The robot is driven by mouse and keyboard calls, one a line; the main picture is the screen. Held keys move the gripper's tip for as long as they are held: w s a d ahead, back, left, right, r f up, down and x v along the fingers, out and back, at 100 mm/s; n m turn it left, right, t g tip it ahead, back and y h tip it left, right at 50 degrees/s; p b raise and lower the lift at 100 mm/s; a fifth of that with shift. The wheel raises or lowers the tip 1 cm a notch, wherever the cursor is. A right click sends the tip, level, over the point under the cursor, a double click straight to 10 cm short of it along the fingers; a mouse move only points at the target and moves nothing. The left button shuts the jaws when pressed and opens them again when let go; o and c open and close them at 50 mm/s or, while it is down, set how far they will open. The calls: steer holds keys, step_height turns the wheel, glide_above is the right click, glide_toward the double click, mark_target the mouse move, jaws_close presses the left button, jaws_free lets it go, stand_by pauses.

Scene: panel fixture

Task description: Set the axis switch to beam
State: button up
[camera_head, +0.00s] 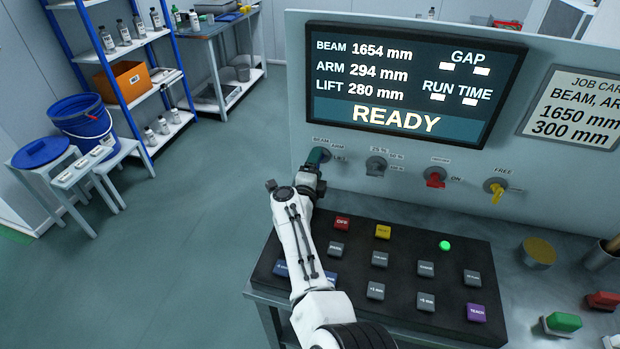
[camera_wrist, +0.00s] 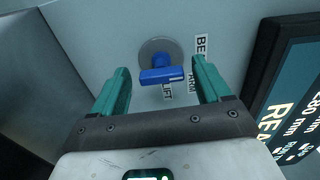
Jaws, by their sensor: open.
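The axis switch (camera_wrist: 161,75) is a blue knob with a bar handle on a round grey plate in the wrist view. The labels BEAM, ARM and LIFT stand around its right and lower sides. The bar lies nearly level in that view; which label it points at I cannot tell for certain. My gripper (camera_wrist: 160,82) is open, with one teal finger on each side of the knob and visible gaps between. In the head view my gripper (camera_head: 317,160) is at the panel's left end and mostly hides the switch.
The display (camera_head: 410,84) reads BEAM 1654 mm and READY. The job card (camera_head: 575,108) shows 1650 mm and 300 mm. Other panel controls are a grey knob (camera_head: 376,166), a red switch (camera_head: 435,178) and a yellow key (camera_head: 496,188). A button console (camera_head: 400,260) lies below my arm.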

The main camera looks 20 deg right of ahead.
steer(key=p+v, duration=0.3)
steer(key=v, duration=0.6)
steer(key=shift+s+a, duration=0.1)
steer(key=shift+s, duration=0.1)
steer(key=d+r+n+t+y, duration=0.4)
steer(key=r+n+t+y, duration=0.15)
steer(key=n, duration=0.25)
steer(key=s+f+n+g+y, duration=0.1)
steer(key=s+n+g+y, duration=0.1)
steer(key=s+n, duration=0.3)
steer(key=s+f+n+g+y, duration=0.2)
steer(key=s+n+g+y, duration=0.1)
steer(key=s+n+g, duration=0.1)
steer(key=s+f+n+g+y, duration=0.1)
steer(key=s+n+g+y, duration=0.2)
steer(key=s+n, duration=0.4)
steer(key=shift+s+f, duration=0.2)
steer(key=shift+s, duration=0.65)
steer(key=s+d+f+g+h, duration=0.1)
steer(key=s+f+g, duration=0.1)
steer(key=s, duration=0.7)
steer(key=s+d+f+g+h, duration=0.1)
steer(key=s+f+g, duration=0.2)
steer(key=s, duration=0.7)
steer(key=s+d+f+g+h, duration=0.1)
steer(key=s+f+g, duration=0.1)
steer(key=s+g, duration=0.3)
steer(key=s, duration=0.4)
steer(key=shift+s+d+f, duration=0.2)
steer(key=shift+d+f, duration=0.1)
